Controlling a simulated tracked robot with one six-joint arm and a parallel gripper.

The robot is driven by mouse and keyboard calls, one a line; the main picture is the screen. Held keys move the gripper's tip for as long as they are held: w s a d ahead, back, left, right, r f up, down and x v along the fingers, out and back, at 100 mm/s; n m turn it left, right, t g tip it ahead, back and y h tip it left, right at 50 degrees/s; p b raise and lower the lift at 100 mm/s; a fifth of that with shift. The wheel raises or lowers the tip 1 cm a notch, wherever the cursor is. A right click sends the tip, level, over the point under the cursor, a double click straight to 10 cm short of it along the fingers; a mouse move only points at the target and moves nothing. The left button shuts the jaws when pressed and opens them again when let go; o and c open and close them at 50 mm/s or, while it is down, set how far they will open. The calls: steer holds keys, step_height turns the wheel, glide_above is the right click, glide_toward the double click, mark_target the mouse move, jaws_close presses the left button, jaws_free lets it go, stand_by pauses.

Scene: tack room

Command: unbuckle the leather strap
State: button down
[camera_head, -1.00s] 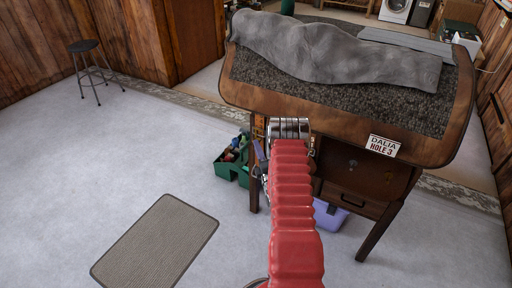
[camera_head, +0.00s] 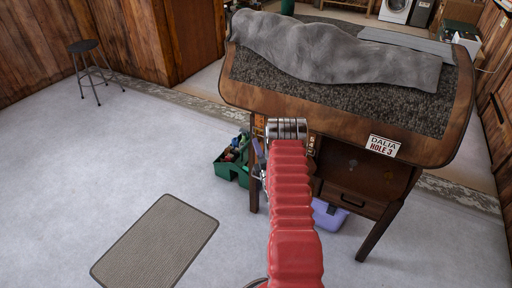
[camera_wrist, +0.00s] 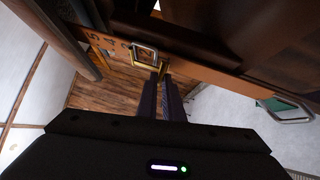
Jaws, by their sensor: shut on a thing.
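The leather strap (camera_wrist: 215,72) is tan-orange and runs slanting across the wrist view below a dark brown saddle stand, with numbers marked near its left part. A silver rectangular buckle (camera_wrist: 145,51) sits on it beside the numbers. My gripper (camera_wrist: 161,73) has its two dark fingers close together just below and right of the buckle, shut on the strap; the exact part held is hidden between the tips. In the head view a short piece of strap (camera_head: 259,122) shows left of my red arm, which hides the buckle and the fingers.
The wooden stand (camera_head: 440,152) carries a grey cover (camera_head: 335,55) and a sign (camera_head: 383,145) reading "DALIA HOLE 3". A green caddy (camera_head: 231,171) and a lilac box (camera_head: 328,214) sit on the floor by it.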

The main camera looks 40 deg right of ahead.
steer(key=shift+a, duration=0.1)
stand_by(0.3)
steer(key=shift+s+r+m+g, duration=0.1)
steer(key=shift+m+g, duration=0.2)
step_height(320, 180, up, 8)
steer(key=a+m+g+y, duration=0.2)
steer(key=m+g+y, duration=0.5)
steer(key=shift+s+m, duration=0.35)
steer(key=shift+m, duration=0.05)
stand_by(1.2)
steer(key=shift+r, duration=0.15)
stand_by(0.6)
